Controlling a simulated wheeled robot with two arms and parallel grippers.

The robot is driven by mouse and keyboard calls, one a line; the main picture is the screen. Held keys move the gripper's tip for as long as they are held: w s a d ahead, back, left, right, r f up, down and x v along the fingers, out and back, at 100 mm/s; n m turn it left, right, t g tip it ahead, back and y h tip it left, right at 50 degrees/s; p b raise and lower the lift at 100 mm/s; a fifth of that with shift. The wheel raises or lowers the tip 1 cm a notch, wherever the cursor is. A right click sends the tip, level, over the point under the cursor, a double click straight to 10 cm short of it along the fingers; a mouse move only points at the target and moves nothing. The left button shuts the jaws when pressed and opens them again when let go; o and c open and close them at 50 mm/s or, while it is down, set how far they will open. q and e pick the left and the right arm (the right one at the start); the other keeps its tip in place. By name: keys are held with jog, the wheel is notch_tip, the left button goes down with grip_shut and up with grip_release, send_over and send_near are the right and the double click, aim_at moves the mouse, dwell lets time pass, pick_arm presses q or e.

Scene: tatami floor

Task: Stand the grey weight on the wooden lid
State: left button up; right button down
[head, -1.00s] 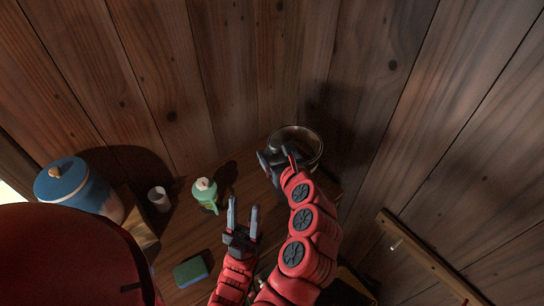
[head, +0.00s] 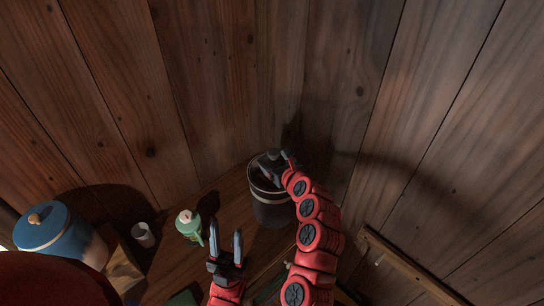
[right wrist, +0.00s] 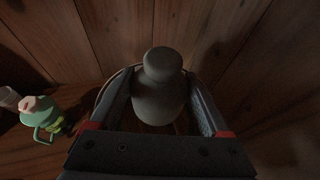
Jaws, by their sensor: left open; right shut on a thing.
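My right gripper (head: 274,160) is shut on the grey weight (right wrist: 162,85), a knobbed, bottle-like piece that looks upright in the right wrist view. In the head view the weight (head: 273,154) is over the mouth of a dark round crock (head: 271,210). A pale rim curves around behind the gripper in the right wrist view. The wooden lid is mostly hidden by the weight and fingers, and I cannot tell whether the weight touches it. My left gripper (head: 226,236) is open and empty, in front and to the left of the crock.
On the wooden surface left of the crock stand a green spouted bottle (head: 189,226), a white cup (head: 143,235) and a blue lidded pot (head: 62,236). A plank wall rises close behind. A wooden rail (head: 408,265) is at the right.

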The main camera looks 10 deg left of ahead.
jog(key=shift+f, duration=0.65)
jog(key=shift+f, duration=0.35)
grip_release()
jog(key=shift+r, duration=0.35)
jog(key=shift+s+d, duration=0.2)
jog(key=shift+s, duration=0.05)
jog(key=b+v, duration=0.2)
jog(key=v, duration=0.9)
jog(key=shift+s, duration=0.2)
